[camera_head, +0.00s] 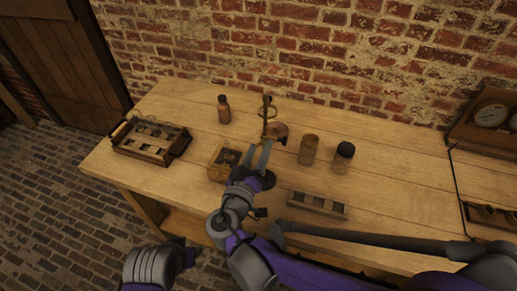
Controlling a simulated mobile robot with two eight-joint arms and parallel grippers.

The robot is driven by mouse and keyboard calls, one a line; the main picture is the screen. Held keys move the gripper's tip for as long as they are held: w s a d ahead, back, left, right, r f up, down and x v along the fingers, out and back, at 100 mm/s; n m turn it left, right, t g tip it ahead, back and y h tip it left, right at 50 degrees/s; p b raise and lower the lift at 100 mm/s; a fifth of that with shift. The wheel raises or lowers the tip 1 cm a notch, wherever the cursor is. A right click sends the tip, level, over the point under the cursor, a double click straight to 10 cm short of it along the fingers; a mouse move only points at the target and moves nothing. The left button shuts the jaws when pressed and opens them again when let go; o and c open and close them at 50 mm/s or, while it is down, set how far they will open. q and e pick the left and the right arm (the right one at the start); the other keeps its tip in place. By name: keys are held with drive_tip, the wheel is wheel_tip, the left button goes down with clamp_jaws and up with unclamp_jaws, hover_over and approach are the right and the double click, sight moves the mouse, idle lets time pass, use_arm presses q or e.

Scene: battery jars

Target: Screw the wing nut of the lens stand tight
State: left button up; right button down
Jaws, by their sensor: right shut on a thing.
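The lens stand (266,108) is a slim upright with a brass-coloured ring, standing near the middle of the bench. A brown round piece (280,130) shows beside its upright. A dark round base (267,180) shows beside the gripper.
A wooden tray (152,158) stands at the left of the bench (190,100). A small wooden box (218,174) is left of my gripper. A reddish bottle (224,109) and two jars (309,149) (343,157) stand nearby. A slotted rack (318,205) lies in front.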

drive_tip(key=m, duration=0.4)
drive_tip(key=shift+m+p, duration=0.3)
drive_tip(key=shift+m, duration=0.1)
idle(0.5)
drive_tip(key=shift+c, duration=1.4)
unclamp_jaws()
drive_tip(key=shift+s, duration=0.1)
drive_tip(key=v, duration=1)
drive_tip(key=shift+s+b, duration=0.35)
drive_tip(key=shift+b, duration=0.1)
drive_tip(key=shift+a, duration=0.1)
